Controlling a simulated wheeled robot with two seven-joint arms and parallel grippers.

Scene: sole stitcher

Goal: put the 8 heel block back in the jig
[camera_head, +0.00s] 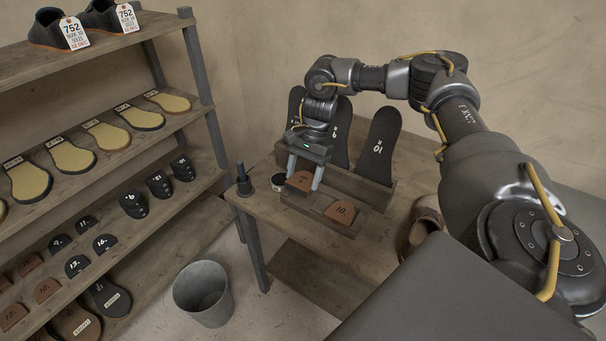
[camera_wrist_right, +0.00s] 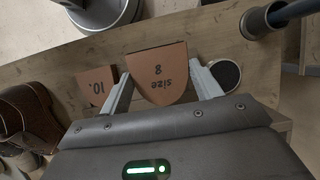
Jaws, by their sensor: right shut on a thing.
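My right gripper (camera_head: 306,172) is shut on the brown 8 heel block (camera_head: 299,181), holding it at the jig on the table. In the right wrist view, the block (camera_wrist_right: 158,72) reads "size 8" and sits between the two fingers (camera_wrist_right: 165,90). The wooden jig (camera_head: 318,212) holds a brown block marked 10 (camera_head: 341,212) to the right of the held block. That 10 block also shows in the right wrist view (camera_wrist_right: 97,85). I cannot tell whether the 8 block touches the jig. My left gripper is not in view.
Dark soles, one marked 10 (camera_head: 378,147), stand in a wooden rack (camera_head: 366,188) behind the jig. A small round tin (camera_head: 278,182) and a dark upright tool (camera_head: 243,180) are left of it. A brown shoe (camera_head: 424,222) lies at right. A grey bucket (camera_head: 203,292) stands on the floor.

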